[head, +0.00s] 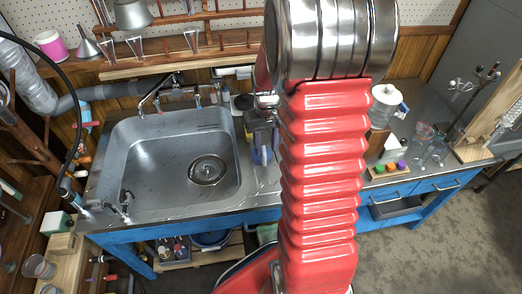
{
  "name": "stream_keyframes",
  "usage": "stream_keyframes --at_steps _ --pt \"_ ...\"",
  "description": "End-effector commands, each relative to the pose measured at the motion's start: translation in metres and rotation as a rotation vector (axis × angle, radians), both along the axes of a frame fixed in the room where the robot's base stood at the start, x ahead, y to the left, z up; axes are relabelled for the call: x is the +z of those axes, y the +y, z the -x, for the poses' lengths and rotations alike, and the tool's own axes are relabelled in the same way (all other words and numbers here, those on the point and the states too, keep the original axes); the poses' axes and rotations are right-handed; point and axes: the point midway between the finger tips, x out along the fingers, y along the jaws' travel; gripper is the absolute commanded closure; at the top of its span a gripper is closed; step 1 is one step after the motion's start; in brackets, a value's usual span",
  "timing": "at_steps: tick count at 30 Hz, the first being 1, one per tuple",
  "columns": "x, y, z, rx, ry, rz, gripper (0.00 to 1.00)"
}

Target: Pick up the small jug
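No small jug can be picked out for certain. Clear glass vessels stand at the right end of the bench, one like a beaker (424,132) and another beside it (438,153); either could be a jug, but they are too small to tell. Another clear glass vessel (38,267) stands at the lower left. My red ribbed arm with its silver joint fills the middle of the view and hides part of the bench behind it. My gripper is not seen.
A steel sink (140,150) takes up the left of the blue-framed bench. Bottles (262,140) stand close to my arm's left side. A white container (384,104) and colored-capped vials (391,168) stand right of my arm. Wooden racks (200,48) line the wall.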

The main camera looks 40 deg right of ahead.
Motion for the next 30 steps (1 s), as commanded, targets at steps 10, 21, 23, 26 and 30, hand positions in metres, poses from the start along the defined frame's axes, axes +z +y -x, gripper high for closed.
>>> stream_keyframes --at_steps 10,21,23,26,30 --pt "-0.052 0.001 0.0 0.001 0.003 -0.001 0.66" --pt "-0.062 0.001 0.0 0.001 0.0 0.0 0.66" --pt "-0.062 0.001 0.0 0.001 0.0 0.0 0.66" --pt "-0.063 0.001 0.0 0.001 0.0 0.0 0.66" --pt "-0.074 0.002 -0.001 0.002 0.002 -0.001 0.66"
